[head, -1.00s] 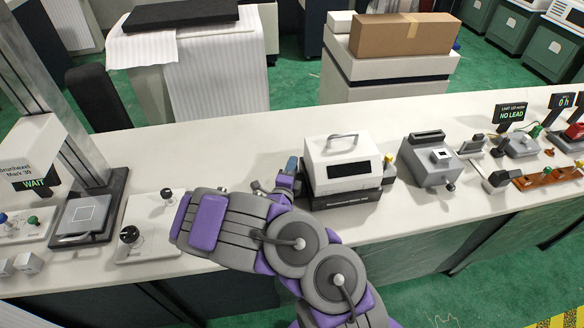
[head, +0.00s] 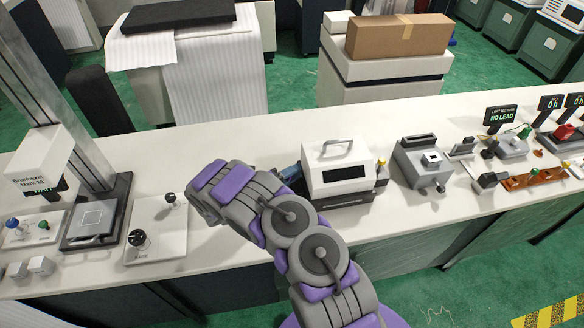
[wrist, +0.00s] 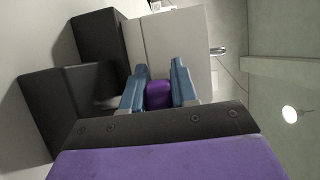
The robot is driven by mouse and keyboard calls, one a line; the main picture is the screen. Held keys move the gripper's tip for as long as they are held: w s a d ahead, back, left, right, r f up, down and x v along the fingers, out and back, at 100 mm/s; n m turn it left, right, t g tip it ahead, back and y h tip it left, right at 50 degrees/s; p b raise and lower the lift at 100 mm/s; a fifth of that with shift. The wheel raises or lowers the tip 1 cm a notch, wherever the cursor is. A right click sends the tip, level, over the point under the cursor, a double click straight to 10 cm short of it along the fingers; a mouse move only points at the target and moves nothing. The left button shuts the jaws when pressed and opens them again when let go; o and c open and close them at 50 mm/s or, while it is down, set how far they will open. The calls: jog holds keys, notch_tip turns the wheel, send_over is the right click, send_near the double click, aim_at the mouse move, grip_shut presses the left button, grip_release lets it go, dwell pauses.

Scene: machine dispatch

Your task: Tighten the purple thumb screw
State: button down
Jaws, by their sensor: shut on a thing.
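The purple thumb screw (wrist: 159,94) shows in the wrist view between the two blue-grey fingers of my gripper (wrist: 158,88). The gripper is shut on it. The screw sits against the white and black machine (wrist: 175,50), which fills the middle of the wrist view. In the head view this machine (head: 335,160) is a white box with a top handle and a dark window on a black base. My gripper (head: 289,171) is at the machine's left side there, mostly hidden behind my arm. The screw is hidden in the head view.
Left of my arm are a white panel with black knobs (head: 157,232) and a press-like station (head: 95,215). Right of the machine is a grey device (head: 423,165), then smaller stations and a NO LEAD sign (head: 501,117). The counter's back strip (head: 220,140) is clear.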

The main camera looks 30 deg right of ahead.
jog(key=m+g, duration=0.2)
jog(key=g, duration=0.1)
jog(key=m+g, duration=0.1)
jog(key=g, duration=0.1)
jog(key=shift+s+a+f+p, duration=0.1)
jog(key=shift+s+f+p, duration=0.2)
jog(key=shift+p, duration=0.1)
jog(key=shift+s+a+m+g+y+b, duration=0.1)
jog(key=shift+m+g+y+b, duration=0.2)
jog(key=shift+m+g, duration=0.6)
jog(key=shift+s+m+g+y+b, duration=0.1)
jog(key=shift+m+g+y+b, duration=0.15)
jog(key=shift+m+g, duration=0.65)
jog(key=shift+g+y+b, duration=0.25)
jog(key=shift+g+b, duration=0.2)
jog(key=shift+g, duration=0.55)
jog(key=shift+s+m+g+y+b, duration=0.1)
jog(key=shift+m+g+y+b, duration=0.2)
jog(key=shift+m+g, duration=0.3)
jog(key=shift+r, duration=0.1)
jog(key=c, duration=1.1)
grip_release()
jog(key=shift+o, duration=0.7)
jog(key=shift+r, duration=0.1)
jog(key=shift+a, duration=0.1)
